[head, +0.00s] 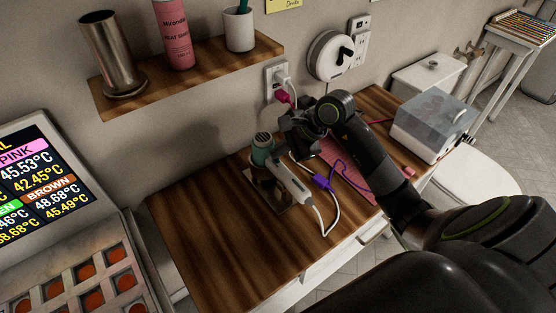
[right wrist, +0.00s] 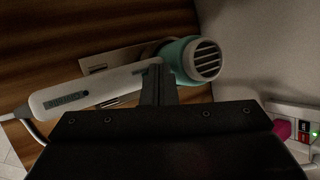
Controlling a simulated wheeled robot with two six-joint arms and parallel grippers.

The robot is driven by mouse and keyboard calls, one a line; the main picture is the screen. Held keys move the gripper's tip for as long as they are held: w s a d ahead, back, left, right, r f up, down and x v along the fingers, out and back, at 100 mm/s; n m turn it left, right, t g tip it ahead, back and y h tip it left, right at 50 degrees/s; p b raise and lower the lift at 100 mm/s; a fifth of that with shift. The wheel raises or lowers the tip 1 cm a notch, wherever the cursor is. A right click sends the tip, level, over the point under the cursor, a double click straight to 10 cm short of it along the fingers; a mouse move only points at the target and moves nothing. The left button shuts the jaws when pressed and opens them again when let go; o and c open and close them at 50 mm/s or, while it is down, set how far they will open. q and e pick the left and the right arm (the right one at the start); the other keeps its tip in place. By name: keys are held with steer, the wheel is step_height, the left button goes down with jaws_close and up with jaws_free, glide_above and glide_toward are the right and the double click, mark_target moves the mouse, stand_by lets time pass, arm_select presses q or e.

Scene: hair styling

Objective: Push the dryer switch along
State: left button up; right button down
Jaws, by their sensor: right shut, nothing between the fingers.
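The hair dryer (head: 288,182) has a white handle and a teal head (head: 262,152) with a grille. It lies over a metal plate on the wooden counter. In the right wrist view the handle (right wrist: 95,88) runs to the left and the teal head (right wrist: 190,60) is at upper centre. My right gripper (right wrist: 157,72) is shut and empty, its tips at the handle just beside the head. I cannot tell whether they touch. A grey strip with dark marks shows on the handle, but I cannot make out the switch clearly. My left gripper is not in view.
A white cord and a purple clip (head: 321,181) lie beside the dryer. A pink mat (head: 345,168) is under my right arm. A wall shelf (head: 190,72) with cups and a bottle overhangs behind. A clear-lidded box (head: 432,125) stands right. The counter's left part (head: 205,220) is clear.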

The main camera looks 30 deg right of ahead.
mark_target(278, 159)
steer(key=shift+r, duration=0.4)
stand_by(0.3)
steer(key=shift+w, duration=0.1)
step_height(278, 159, up, 7)
steer(key=p, duration=0.2)
stand_by(0.7)
steer(key=shift+a, duration=0.1)
